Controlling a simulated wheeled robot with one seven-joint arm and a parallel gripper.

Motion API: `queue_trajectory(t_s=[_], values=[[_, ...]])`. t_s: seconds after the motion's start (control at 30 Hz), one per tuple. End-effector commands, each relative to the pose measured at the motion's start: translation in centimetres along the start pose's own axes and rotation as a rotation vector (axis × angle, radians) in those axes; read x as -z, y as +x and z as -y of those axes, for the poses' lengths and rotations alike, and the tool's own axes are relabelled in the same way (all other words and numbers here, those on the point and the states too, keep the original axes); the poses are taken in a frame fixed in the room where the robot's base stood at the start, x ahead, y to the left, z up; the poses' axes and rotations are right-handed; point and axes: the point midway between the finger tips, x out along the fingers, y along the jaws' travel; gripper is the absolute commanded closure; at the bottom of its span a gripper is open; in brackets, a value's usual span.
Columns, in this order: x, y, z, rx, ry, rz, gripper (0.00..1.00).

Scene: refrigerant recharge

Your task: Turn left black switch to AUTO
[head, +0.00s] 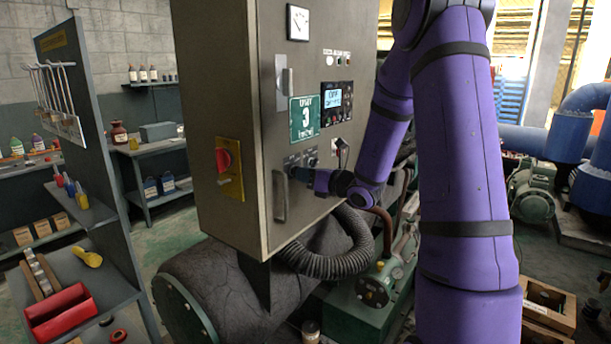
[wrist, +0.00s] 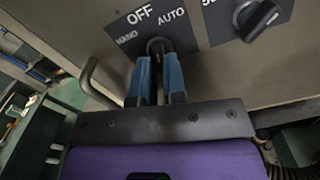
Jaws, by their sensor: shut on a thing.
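The left black switch (wrist: 158,46) is on a dark plate marked HAND, OFF and AUTO on the cabinet front. My gripper (wrist: 158,75) has its two blue fingers closed around this switch in the wrist view. The fingers hide most of the knob, so I cannot tell which mark it points to. In the head view my gripper (head: 298,174) reaches the cabinet's lower front, at the switch plate. A second black switch (wrist: 258,17) sits to the right on its own plate, apart from my fingers, its handle slanting up to the right.
The grey cabinet (head: 230,90) carries a door handle (head: 280,197) left of my gripper and a red switch (head: 224,160) on its side. A ribbed black hose (head: 335,260) hangs below. A tool shelf (head: 105,200) stands at left. Floor (head: 165,235) shows between shelf and cabinet.

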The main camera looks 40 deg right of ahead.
Motion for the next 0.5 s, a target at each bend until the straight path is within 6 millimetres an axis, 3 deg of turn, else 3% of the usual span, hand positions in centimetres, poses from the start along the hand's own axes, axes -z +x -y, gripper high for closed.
queue_trajectory(t_s=[0.17,0.5], values=[[-0.04,0.03,-0.08,-0.002,0.114,0.001,1.0],[-0.04,0.03,-0.08,-0.002,0.136,0.001,1.0]])
